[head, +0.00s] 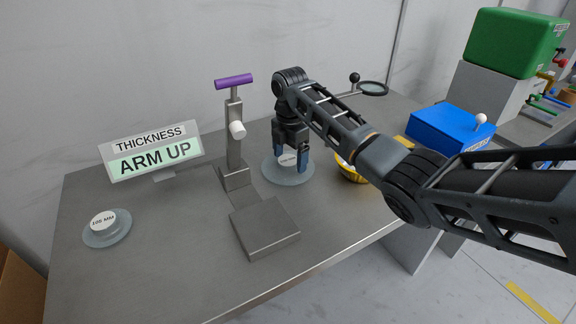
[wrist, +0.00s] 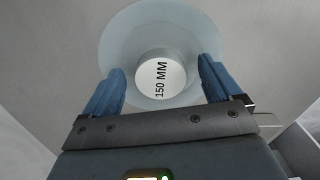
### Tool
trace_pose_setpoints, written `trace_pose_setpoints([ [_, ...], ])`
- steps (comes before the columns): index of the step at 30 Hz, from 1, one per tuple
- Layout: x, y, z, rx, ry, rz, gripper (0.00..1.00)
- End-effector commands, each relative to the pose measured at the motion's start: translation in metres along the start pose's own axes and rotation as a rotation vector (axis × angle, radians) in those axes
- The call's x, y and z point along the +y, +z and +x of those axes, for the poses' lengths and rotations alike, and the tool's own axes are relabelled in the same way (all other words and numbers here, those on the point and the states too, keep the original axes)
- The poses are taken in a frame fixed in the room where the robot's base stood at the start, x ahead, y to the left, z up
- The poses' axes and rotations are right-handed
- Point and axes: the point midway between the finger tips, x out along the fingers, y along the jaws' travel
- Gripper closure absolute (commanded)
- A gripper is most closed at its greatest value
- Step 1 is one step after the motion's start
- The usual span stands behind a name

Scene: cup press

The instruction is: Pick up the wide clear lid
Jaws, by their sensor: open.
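The wide clear lid (head: 284,178) lies flat on the grey metal table, to the right of the press. In the wrist view the lid (wrist: 118,42) is a pale translucent disc with a white knob (wrist: 160,76) marked 150 MM. My gripper (head: 290,160) points down over the lid. Its blue fingers are open, one on each side of the knob in the wrist view (wrist: 162,84). I cannot tell whether a finger touches the lid. A smaller clear lid (head: 107,236) with a white knob marked 100 MM lies at the table's left.
The press (head: 237,150) with a purple handle and flat base stands left of my gripper. A sign (head: 152,152) reads THICKNESS, ARM UP. A yellow bowl (head: 350,176) sits close to the lid's right. A blue box (head: 448,128) is farther right.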

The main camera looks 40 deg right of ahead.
Motion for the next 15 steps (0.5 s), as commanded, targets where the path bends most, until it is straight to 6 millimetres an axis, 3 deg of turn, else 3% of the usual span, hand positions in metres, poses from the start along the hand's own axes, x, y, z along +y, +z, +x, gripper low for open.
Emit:
trace_pose_setpoints([
  [2,0.0000,0.0000,-0.0001,0.000,0.000,0.000,0.08],
  [15,0.0001,0.0000,-0.0006,0.000,0.001,0.000,0.50],
])
